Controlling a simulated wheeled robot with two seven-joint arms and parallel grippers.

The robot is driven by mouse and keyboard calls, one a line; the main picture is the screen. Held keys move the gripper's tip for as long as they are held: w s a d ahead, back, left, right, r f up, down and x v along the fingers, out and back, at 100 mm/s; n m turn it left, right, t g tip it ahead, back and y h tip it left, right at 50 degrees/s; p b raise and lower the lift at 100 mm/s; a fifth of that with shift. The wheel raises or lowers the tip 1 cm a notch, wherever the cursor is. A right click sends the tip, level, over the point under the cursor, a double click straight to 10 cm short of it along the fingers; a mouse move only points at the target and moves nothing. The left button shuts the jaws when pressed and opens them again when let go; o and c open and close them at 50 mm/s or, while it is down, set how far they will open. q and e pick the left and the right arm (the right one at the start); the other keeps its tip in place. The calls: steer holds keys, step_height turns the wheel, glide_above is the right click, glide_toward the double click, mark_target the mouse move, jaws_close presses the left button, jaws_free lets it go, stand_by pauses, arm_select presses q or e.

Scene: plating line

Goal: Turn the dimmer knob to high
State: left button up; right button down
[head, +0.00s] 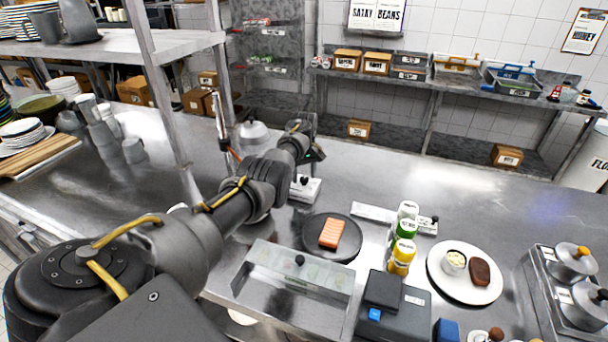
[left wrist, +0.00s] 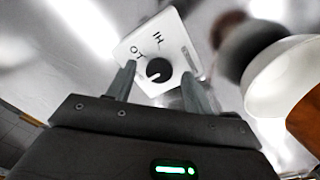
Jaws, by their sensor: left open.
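The dimmer is a white box with a black round knob, standing on the steel counter. In the head view the dimmer box (head: 308,190) is just below the end of my left arm. In the left wrist view the black knob (left wrist: 158,70) sits on the white box (left wrist: 150,45), with HI and LO marks appearing upside down. A small pale mark shows on the knob; its exact setting is hard to read. My left gripper (left wrist: 159,73) is open, its fingers on either side of the knob in that view. I cannot tell whether they touch it. My right gripper is out of view.
A dark plate (head: 315,249) with an orange fillet is in front of the dimmer. A clear-lidded box (head: 265,290), several bottles (head: 403,250) and a white plate (head: 440,283) stand nearby. A shelf post (head: 166,110) rises at left. The counter behind right is clear.

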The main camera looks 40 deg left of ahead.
arm_select(q)
steer(key=shift+f, duration=0.25)
steer(key=c, duration=1)
steer(key=shift+o, duration=0.2)
